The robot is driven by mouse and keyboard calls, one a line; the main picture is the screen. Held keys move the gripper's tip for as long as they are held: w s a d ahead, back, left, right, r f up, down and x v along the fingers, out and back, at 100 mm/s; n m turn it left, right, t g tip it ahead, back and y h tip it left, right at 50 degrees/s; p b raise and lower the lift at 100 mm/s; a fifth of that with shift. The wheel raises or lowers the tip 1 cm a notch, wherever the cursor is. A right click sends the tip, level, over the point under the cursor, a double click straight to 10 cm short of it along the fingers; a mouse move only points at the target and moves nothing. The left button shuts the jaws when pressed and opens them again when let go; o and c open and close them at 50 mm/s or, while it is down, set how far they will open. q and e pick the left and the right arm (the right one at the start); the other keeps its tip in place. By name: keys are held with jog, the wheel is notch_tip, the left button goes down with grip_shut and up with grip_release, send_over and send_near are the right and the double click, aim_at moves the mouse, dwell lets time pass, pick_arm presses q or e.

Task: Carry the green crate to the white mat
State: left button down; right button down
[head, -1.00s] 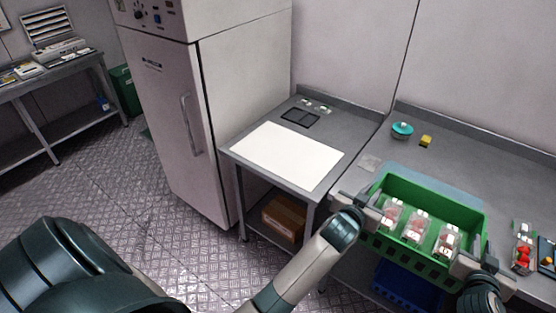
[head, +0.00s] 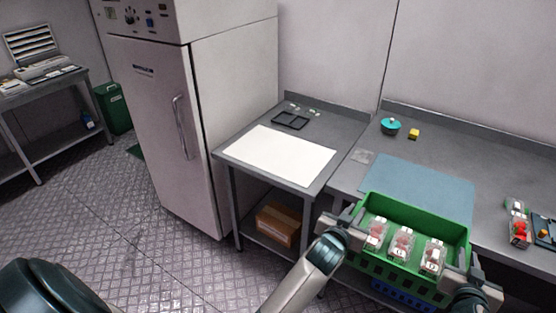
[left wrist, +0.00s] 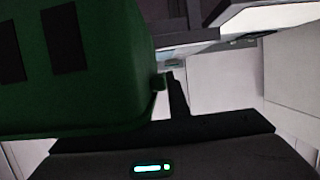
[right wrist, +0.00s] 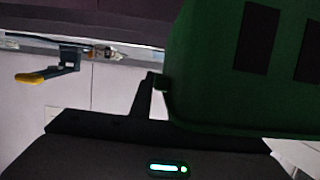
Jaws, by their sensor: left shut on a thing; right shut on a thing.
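The green crate (head: 400,272) is in the lower right of the head view, held in front of the bench, with clear berry boxes (head: 402,243) inside. My left gripper (head: 347,219) is shut on its left end and my right gripper (head: 467,262) is shut on its right end. The crate wall also fills much of the left wrist view (left wrist: 100,95) and the right wrist view (right wrist: 215,70). The white mat (head: 278,156) lies bare on the table left of the crate, beside the tall cabinet. The fingertips are partly hidden at the crate ends.
A blue-grey mat (head: 425,187) lies bare on the bench behind the crate. A teal round pot (head: 390,126) and a yellow block (head: 414,134) stand farther back. A black tray (head: 290,120) lies behind the white mat. A blue crate (head: 405,295) and a cardboard box (head: 277,224) sit below.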

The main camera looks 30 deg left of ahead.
jog(key=shift+d+f+b, duration=0.15)
jog(key=shift+f+b, duration=1.3)
jog(key=shift+f, duration=0.5)
jog(key=shift+r, duration=0.2)
